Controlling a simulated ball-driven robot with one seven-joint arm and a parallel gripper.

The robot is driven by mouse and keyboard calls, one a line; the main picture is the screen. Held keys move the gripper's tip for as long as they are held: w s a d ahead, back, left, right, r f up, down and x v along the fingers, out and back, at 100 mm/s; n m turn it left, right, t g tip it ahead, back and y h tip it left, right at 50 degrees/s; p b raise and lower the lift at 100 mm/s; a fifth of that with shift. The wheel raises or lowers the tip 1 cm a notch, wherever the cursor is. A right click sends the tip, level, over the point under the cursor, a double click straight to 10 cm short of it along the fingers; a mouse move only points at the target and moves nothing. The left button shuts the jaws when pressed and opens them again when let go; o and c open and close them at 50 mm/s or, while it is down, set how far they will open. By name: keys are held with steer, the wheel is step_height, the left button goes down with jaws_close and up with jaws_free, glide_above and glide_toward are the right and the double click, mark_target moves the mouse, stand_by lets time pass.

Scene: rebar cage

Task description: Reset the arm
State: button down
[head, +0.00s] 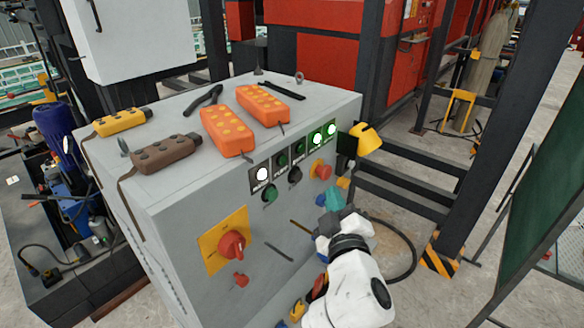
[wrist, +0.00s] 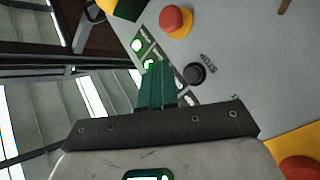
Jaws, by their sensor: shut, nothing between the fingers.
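My gripper (head: 333,197) is in front of the right part of the grey control cabinet's front panel, below its row of lit indicators. Its teal fingers also show in the wrist view (wrist: 158,82), pressed together and empty. My white arm (head: 350,290) reaches up from the bottom of the head view. In the wrist view the fingers overlap the indicator row near a black button (wrist: 195,74). I cannot tell whether they touch the panel.
The grey cabinet (head: 185,235) carries orange pendants (head: 228,130), a brown one (head: 163,153) and a yellow one (head: 122,122) on top. A red rotary switch (head: 231,244) and a red button (head: 322,169) stick out in front. A dark post (head: 470,130) stands at right.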

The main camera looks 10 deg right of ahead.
steer(key=s+d+f+m+g+h, duration=0.1)
steer(key=s+d+f+m+g, duration=0.25)
steer(key=s+d+f, duration=0.35)
steer(key=s+d+f+m+g+h, duration=0.1)
steer(key=s+d+f+m+g, duration=0.15)
steer(key=s+f+g, duration=0.45)
steer(key=s+f+g+y, duration=0.1)
steer(key=s+f+g, duration=0.1)
steer(key=s+f, duration=0.2)
steer(key=s+a+f+m+g+y, duration=0.1)
steer(key=s+f, duration=0.3)
steer(key=s, duration=0.6)
steer(key=s+a+f+m+g+y, duration=0.1)
steer(key=s+f+g+y, duration=0.2)
steer(key=s, duration=0.5)
steer(key=shift+f+g, duration=0.55)
steer(key=shift+f, duration=0.35)
steer(key=shift+a, duration=0.1)
